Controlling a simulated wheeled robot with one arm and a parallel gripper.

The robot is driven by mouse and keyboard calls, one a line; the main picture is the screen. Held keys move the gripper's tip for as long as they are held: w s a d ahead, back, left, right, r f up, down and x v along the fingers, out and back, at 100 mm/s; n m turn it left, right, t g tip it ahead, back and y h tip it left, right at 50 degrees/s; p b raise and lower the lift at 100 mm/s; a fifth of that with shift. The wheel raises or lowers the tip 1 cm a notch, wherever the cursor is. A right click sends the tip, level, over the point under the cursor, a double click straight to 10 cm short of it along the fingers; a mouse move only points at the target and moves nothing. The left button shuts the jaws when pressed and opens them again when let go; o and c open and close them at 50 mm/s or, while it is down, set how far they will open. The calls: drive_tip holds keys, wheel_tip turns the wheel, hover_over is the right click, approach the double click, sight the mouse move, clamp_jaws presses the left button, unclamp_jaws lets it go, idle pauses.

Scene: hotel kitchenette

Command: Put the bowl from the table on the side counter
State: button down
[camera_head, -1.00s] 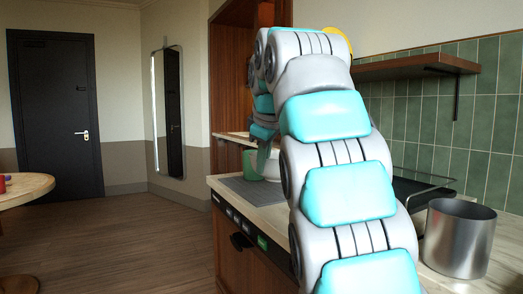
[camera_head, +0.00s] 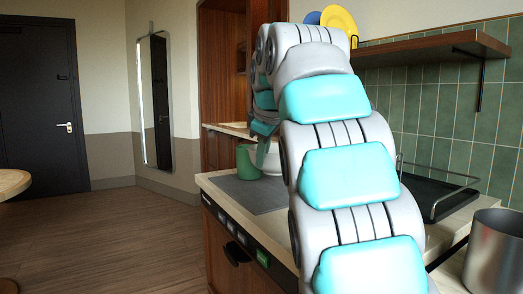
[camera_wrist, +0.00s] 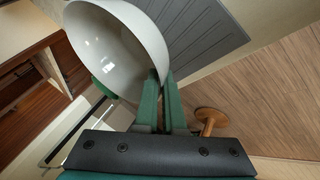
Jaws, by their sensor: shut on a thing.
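My gripper (camera_wrist: 160,106) is shut on the rim of a white bowl (camera_wrist: 113,45), which is tilted in the wrist view. In the head view the bowl (camera_head: 266,160) shows partly behind my arm, over the far part of the counter (camera_head: 300,236). My gripper (camera_head: 262,153) is small and mostly hidden there by my arm links. Whether the bowl touches anything below it cannot be told. The round wooden table (camera_head: 12,183) is at the far left edge.
A green mug (camera_head: 247,163) stands near the bowl. A grey ribbed mat (camera_head: 245,193) lies on the counter. A black rack tray (camera_head: 438,194) and metal pot (camera_head: 497,252) are at right, below a wooden shelf (camera_head: 425,43) with plates. The floor at left is open.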

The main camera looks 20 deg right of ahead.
drive_tip(key=shift+f+b, duration=1.05)
drive_tip(key=shift+f, duration=1.3)
drive_tip(key=shift+f, duration=0.25)
drive_tip(key=c, duration=0.9)
unclamp_jaws()
drive_tip(key=shift+c, duration=0.2)
